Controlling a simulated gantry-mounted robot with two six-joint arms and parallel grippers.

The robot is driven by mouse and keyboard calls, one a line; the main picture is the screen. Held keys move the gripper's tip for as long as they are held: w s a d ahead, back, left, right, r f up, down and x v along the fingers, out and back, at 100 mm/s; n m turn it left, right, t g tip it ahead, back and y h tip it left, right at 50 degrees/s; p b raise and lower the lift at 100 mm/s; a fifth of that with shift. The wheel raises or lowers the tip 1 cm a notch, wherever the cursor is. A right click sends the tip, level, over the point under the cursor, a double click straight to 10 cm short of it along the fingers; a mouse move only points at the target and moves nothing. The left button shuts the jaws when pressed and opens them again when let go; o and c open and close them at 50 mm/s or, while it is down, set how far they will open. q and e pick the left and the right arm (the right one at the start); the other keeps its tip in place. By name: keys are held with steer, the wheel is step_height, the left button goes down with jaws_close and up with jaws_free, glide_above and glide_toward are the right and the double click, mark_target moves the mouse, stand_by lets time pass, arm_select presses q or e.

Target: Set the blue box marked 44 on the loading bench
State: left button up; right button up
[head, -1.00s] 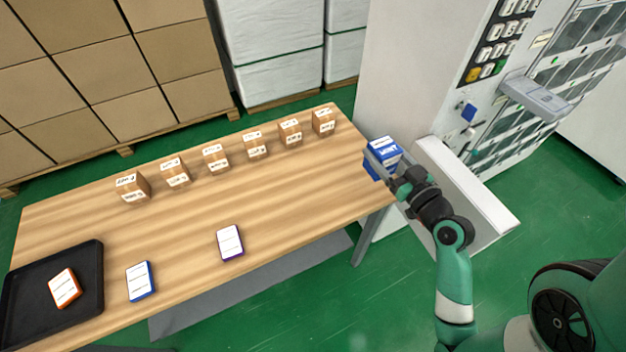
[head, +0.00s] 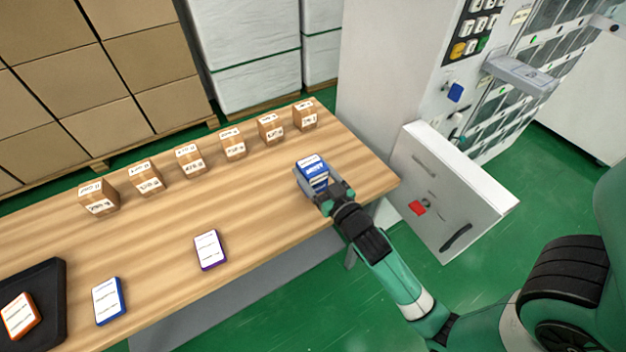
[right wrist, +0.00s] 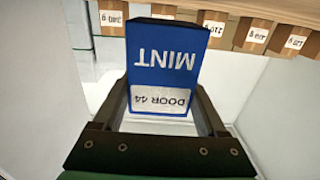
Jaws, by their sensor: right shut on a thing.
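The blue box (head: 314,168) has a white top and is in my right gripper (head: 322,188), over the right end of the wooden bench (head: 260,190). In the right wrist view the box (right wrist: 163,58) shows the words MINT and DOOR 44 upside down. The right gripper's fingers (right wrist: 165,105) are shut on its two sides. I cannot tell whether the box's underside touches the bench. My left gripper is not in view.
Several small brown labelled boxes (head: 190,160) line the bench's back. A purple-edged box (head: 210,250) and another blue-edged box (head: 109,301) lie near the front. A black tray (head: 52,283) holds an orange box (head: 19,316). A white panel (head: 452,190) juts from the machine at right.

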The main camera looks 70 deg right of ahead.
step_height(320, 180, down, 2)
steer(key=shift+f+b, duration=0.15)
steer(key=shift+b, duration=0.15)
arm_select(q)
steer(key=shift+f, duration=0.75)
arm_select(e)
steer(key=shift+s+r, duration=0.1)
steer(key=shift+r, duration=0.1)
steer(key=shift+f, duration=0.2)
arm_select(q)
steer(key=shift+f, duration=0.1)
arm_select(e)
steer(key=o, duration=1.4)
steer(key=shift+r, duration=0.15)
steer(key=shift+s+a, duration=0.1)
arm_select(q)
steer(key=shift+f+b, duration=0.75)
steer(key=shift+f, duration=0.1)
arm_select(e)
steer(key=v, duration=1.1)
steer(key=shift+s+a, duration=0.2)
steer(key=shift+s, duration=0.05)
